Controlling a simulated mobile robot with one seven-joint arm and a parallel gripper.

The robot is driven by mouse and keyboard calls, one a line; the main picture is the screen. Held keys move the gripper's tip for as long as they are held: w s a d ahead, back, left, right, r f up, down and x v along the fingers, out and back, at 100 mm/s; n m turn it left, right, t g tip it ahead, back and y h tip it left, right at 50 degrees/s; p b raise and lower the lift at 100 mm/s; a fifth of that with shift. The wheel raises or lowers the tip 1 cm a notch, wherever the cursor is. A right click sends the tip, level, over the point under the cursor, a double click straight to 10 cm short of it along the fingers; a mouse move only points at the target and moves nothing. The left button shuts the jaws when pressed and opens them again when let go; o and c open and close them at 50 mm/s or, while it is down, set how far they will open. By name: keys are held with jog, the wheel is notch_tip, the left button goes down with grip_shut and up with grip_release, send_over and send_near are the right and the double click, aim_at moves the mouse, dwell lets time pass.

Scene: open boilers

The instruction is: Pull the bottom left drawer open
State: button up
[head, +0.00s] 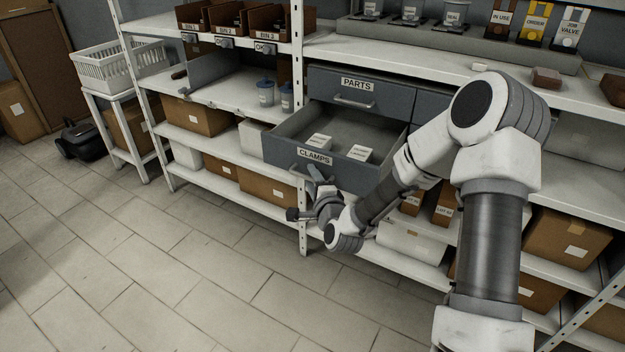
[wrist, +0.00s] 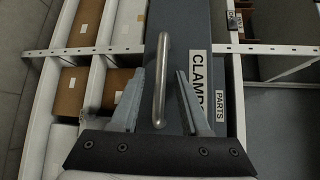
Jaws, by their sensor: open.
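The bottom left drawer (head: 283,150), grey and labelled CLAMPS, stands pulled well out below the PARTS drawer (head: 340,88). Two small white labelled boxes (head: 319,142) lie inside it. Its metal bar handle (wrist: 160,75) also shows partly in the head view (head: 297,168). My gripper (head: 315,178) is at the front of this drawer. In the wrist view my gripper (wrist: 160,95) is open, with one finger on each side of the handle and gaps between. The CLAMPS label (wrist: 196,85) is beside the right finger.
White shelving with cardboard boxes (head: 268,188) surrounds the drawers. A shelf upright (head: 301,215) stands close to my gripper. Bins (head: 205,18) and a blue-lidded jar (head: 265,93) sit on shelves to the left. The tiled floor (head: 170,270) in front is clear.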

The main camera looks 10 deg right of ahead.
jog(key=p+v, duration=1.3)
jog(key=v, duration=0.4)
jog(key=shift+s, duration=0.25)
dwell(0.4)
